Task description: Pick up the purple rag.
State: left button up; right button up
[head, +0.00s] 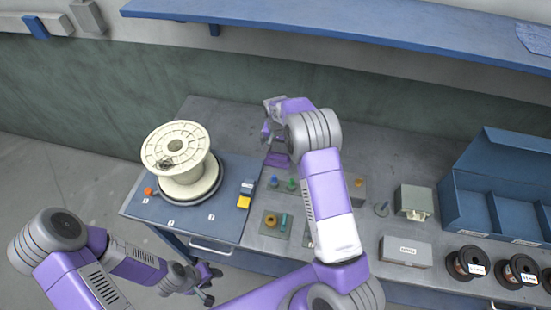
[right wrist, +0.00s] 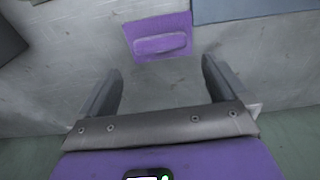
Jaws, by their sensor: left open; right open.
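The purple rag (right wrist: 150,46) lies flat on the grey table in the right wrist view, with a raised fold across its middle. In the head view a purple patch of the rag (head: 278,160) shows just below my right gripper, partly hidden by it. My right gripper (head: 267,133) is open and empty above the table. In the right wrist view the two fingers of the gripper (right wrist: 160,72) are apart, and the rag lies just beyond the gap between them. My left gripper (head: 208,284) is open and empty, low in front of the table's left end.
A cream spool (head: 177,145) stands on a blue mat (head: 222,222) at left. Small coloured parts sit near the table's middle. A grey box (head: 405,251), dark copper spools (head: 466,262) and a blue bin (head: 490,205) are at right. A blue shelf (head: 350,22) hangs above.

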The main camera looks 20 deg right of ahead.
aim_at(278, 156)
jog(key=shift+s+f, duration=0.15)
jog(key=shift+f, duration=0.75)
jog(key=f, duration=0.4)
jog(key=shift+w+f, duration=0.2)
jog(key=shift+f, duration=0.15)
jog(key=c, duration=0.8)
jog(key=shift+r, duration=5.05)
jog(key=shift+c, duration=0.3)
